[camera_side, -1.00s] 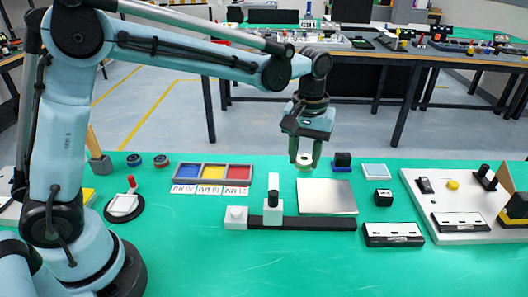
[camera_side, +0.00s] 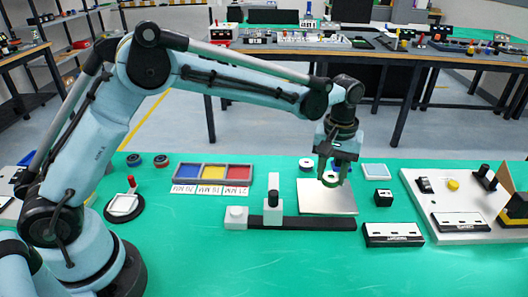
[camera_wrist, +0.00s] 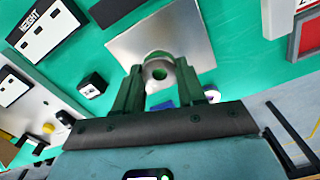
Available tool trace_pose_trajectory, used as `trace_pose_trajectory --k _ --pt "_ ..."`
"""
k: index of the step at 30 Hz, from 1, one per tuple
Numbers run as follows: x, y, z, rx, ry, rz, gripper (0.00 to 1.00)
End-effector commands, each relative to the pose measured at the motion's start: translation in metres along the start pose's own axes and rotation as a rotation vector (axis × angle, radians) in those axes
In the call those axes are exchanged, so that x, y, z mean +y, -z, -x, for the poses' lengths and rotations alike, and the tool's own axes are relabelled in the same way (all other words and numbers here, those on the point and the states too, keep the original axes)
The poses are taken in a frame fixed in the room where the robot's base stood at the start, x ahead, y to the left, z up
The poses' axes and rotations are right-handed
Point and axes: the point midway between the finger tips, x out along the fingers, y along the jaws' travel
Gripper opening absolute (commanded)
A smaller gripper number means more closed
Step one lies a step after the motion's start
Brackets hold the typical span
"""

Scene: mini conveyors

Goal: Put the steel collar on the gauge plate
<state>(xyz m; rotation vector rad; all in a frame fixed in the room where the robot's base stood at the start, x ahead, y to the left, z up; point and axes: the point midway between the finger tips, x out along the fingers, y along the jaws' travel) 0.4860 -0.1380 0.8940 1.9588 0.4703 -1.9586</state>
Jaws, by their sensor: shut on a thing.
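The steel collar (camera_side: 330,179), a small ring with a hole, is gripped between the fingers of my gripper (camera_side: 333,178). The gauge plate (camera_side: 320,203) is a flat, square, silvery sheet on the green table. In the side view the collar shows over the plate's back part; whether it touches the plate I cannot tell. In the wrist view the collar (camera_wrist: 158,72) sits between my fingertips (camera_wrist: 160,80) and overlaps the plate's near edge (camera_wrist: 190,35). My fingers hide part of the collar's sides.
A dark bar with white blocks (camera_side: 273,208) lies along the plate's front-left edge. A white ring (camera_side: 306,164) is behind the plate. A black cube (camera_side: 383,198) and a black-and-white box (camera_side: 393,235) are to the right. Blue, yellow and red trays (camera_side: 212,173) are at left.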

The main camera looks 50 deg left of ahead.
Motion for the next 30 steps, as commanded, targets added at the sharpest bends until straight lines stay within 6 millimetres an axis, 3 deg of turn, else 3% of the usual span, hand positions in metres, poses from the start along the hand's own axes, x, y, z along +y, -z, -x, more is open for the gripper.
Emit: trace_pose_trajectory --k 5,15,27,28,30 --pt "-0.004 0.013 -0.009 0.000 0.000 0.000 0.08" --pt "-0.004 0.013 -0.047 0.000 0.000 -0.001 0.08" --pt "-0.004 0.013 -0.051 0.000 0.000 0.000 0.08" --pt "-0.004 0.013 -0.052 0.000 0.000 0.000 0.41" --pt "-0.004 0.013 -0.051 0.000 0.000 0.000 0.52"
